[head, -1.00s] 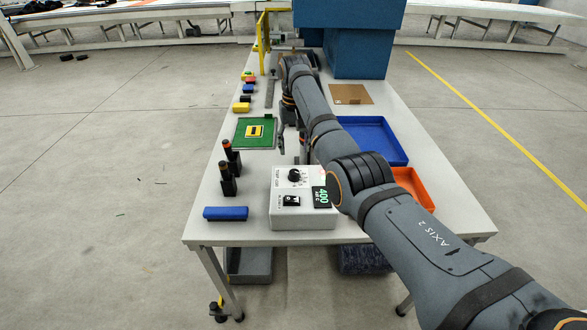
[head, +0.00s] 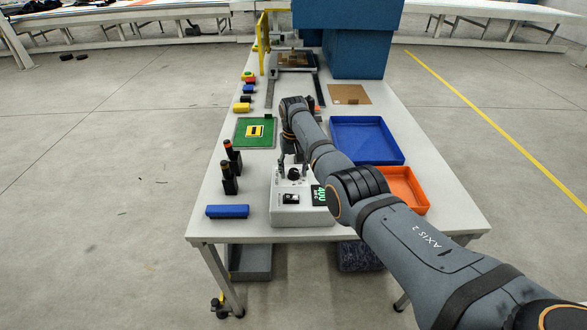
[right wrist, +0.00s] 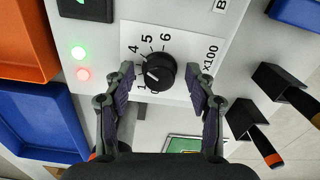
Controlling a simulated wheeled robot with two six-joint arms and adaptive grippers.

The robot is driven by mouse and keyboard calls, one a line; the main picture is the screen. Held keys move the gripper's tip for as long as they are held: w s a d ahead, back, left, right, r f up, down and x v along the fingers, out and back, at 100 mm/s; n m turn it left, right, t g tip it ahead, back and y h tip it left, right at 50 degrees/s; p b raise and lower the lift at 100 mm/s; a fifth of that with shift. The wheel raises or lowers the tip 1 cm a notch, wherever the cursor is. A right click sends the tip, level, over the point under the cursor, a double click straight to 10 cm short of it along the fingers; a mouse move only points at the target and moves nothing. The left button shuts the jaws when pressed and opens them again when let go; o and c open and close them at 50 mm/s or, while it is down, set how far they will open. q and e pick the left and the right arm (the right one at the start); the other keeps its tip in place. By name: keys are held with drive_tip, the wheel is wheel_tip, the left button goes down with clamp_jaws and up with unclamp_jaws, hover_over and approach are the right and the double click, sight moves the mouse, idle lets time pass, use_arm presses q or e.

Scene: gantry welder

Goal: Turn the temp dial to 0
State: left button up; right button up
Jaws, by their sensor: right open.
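The temp dial (head: 294,173) is a round black knob on top of a pale grey control box (head: 302,216). In the right wrist view the dial (right wrist: 160,71) has printed numbers around it, with 4, 5 and 6 clear and "x100" beside them; its small white mark is hard to read. A green display (head: 318,195) on the box seems to read 400. My right gripper (head: 292,160) is open at the dial. In the right wrist view its fingertips (right wrist: 160,76) stand on either side of the knob, with gaps visible. My left gripper is not in view.
Two black holders (head: 229,185) with orange-tipped sticks and a blue block (head: 227,211) lie left of the box. Blue (head: 396,158) and orange (head: 424,205) trays are to the right. A green mat (head: 240,141) lies behind.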

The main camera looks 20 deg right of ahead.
drive_tip(key=shift+w+f, duration=0.1)
drive_tip(key=shift+c, duration=0.2)
drive_tip(key=c, duration=1.1)
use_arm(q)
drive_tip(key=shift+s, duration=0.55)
